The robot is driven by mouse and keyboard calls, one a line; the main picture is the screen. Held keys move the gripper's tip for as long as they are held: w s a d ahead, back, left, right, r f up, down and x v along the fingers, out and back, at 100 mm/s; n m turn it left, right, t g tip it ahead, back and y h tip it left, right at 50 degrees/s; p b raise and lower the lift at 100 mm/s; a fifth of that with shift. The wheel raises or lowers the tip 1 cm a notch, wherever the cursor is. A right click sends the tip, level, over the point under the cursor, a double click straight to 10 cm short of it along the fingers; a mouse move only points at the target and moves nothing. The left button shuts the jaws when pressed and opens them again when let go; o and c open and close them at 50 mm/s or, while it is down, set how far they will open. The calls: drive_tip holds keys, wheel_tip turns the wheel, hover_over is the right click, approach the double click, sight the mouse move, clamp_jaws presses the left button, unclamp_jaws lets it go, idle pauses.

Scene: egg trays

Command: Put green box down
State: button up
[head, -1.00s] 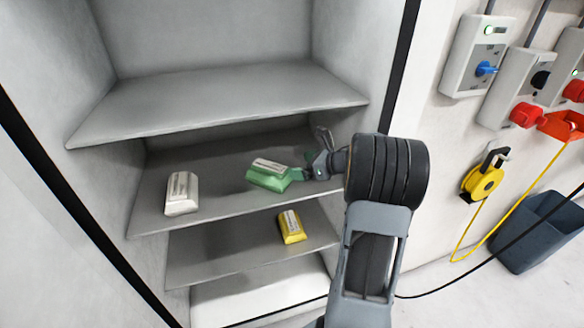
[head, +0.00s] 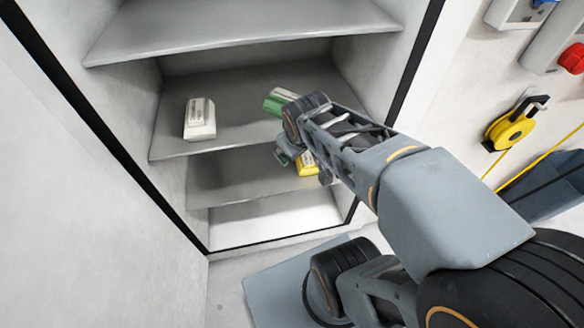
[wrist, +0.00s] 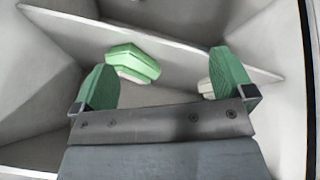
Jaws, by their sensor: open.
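The green box (head: 277,101), with a pale label, rests on the middle shelf (head: 243,100) of the cabinet, right of the white box. My arm hides part of it in the head view. In the wrist view, the green box (wrist: 132,62) sits on the shelf beyond my gripper, in the gap nearer the left finger and apart from both fingers. My gripper (wrist: 164,78) is open and empty, its two green fingertips spread wide. In the head view its fingertips are mostly hidden behind my arm.
A white box (head: 200,119) stands on the same shelf at left. A yellow box (head: 306,164) lies on the shelf below, partly covered by my arm. The upper shelf (head: 235,25) is empty. A yellow reel (head: 511,130) hangs on the right wall.

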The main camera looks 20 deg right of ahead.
drive_tip(key=s+a+f+m+g+y, duration=0.1)
drive_tip(key=s+a+m+g, duration=0.1)
drive_tip(key=s+a, duration=0.2)
drive_tip(key=shift+s+f+m+y, duration=0.2)
drive_tip(key=shift+s+m+y, duration=0.2)
drive_tip(key=shift+s, duration=0.1)
wheel_tip(320, 180, up, 4)
drive_tip(key=p, duration=0.3)
drive_tip(key=shift+r+p, duration=0.25)
drive_tip(key=shift+p, duration=0.15)
